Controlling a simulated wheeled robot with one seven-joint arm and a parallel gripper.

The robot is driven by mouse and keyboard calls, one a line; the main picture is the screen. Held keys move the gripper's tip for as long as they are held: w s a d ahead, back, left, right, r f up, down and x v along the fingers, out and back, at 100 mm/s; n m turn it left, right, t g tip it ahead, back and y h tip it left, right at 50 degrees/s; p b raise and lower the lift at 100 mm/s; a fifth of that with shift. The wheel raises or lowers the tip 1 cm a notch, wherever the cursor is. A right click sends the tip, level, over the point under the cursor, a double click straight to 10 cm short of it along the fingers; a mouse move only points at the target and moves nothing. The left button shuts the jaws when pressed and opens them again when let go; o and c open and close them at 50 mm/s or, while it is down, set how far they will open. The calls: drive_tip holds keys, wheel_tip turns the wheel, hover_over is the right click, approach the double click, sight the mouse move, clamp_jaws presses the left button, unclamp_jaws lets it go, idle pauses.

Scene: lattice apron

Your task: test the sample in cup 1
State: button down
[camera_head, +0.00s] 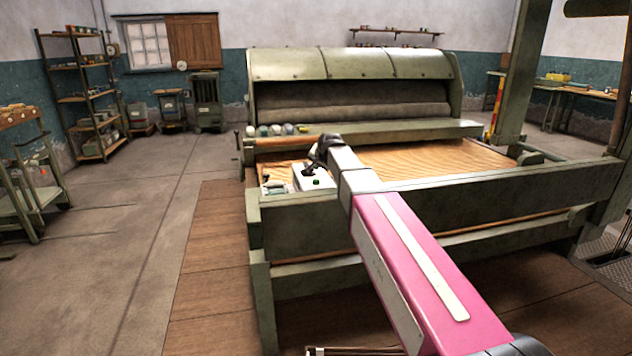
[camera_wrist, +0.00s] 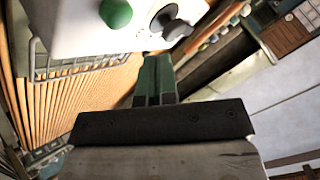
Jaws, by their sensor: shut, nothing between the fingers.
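A white box (camera_head: 302,178) stands on the wooden slatted bed of the green machine. It has a green button (camera_head: 317,182), and in the wrist view the box (camera_wrist: 70,22) shows the green button (camera_wrist: 115,12) and a black knob (camera_wrist: 172,24). My gripper (camera_wrist: 156,60) is shut and empty, its fingertips close to the box's lower edge, below the knob in the picture. I cannot tell whether they touch it. Several small round items (camera_head: 276,130) sit in a row on the machine's ledge. I cannot make out cup 1 among what shows.
A wire rack (camera_wrist: 80,68) is beside the box in the wrist view. The slatted bed (camera_head: 420,160) is clear to the right. The machine's green front rail (camera_head: 480,195) lies under my arm. A shelf unit (camera_head: 85,95) stands at the back left, with open floor before it.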

drive_tip(key=shift+r, duration=1.2)
drive_tip(key=shift+a, duration=0.1)
